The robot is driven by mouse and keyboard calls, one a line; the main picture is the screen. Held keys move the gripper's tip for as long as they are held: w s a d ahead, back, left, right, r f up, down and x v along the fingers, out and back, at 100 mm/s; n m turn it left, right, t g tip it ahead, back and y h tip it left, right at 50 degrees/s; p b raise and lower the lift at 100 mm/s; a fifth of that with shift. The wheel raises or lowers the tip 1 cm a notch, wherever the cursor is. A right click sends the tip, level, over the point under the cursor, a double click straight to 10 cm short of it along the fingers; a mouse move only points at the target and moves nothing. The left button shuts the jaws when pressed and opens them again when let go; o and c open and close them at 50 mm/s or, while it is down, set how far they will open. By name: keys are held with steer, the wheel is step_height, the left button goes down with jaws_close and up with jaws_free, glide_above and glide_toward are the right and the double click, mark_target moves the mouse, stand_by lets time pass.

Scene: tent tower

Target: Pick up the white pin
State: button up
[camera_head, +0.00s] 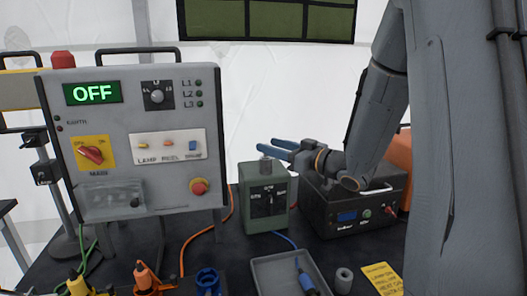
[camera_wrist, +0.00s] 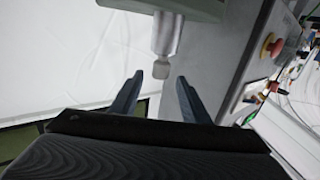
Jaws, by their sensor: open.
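A pale grey-white pin (camera_head: 265,164) stands upright on top of the green box (camera_head: 263,207), with its lower end in or on the box. In the wrist view the pin (camera_wrist: 164,42) sticks out of the green box (camera_wrist: 190,8), its narrower end towards my fingers. My gripper (camera_head: 268,148) is open and empty, its blue fingers level near the pin's top. In the wrist view the gripper (camera_wrist: 160,79) has the pin roughly in line with the gap, just beyond the fingertips. I cannot tell the exact distance.
A control panel (camera_head: 147,110) reading OFF stands left of the green box. A black unit (camera_head: 350,205) is on the right under my arm. In front are a grey tray (camera_head: 262,282) with a blue tool, a small grey cylinder (camera_head: 343,280) and a yellow label (camera_head: 382,278).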

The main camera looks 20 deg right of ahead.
steer(key=shift+f+p+x, duration=0.15)
steer(key=shift+p+x, duration=0.45)
steer(key=shift+x, duration=1.1)
steer(key=shift+f+p+x, duration=0.1)
steer(key=shift+p+x, duration=0.5)
steer(key=shift+x, duration=1.05)
jaws_close()
steer(key=shift+r, duration=0.15)
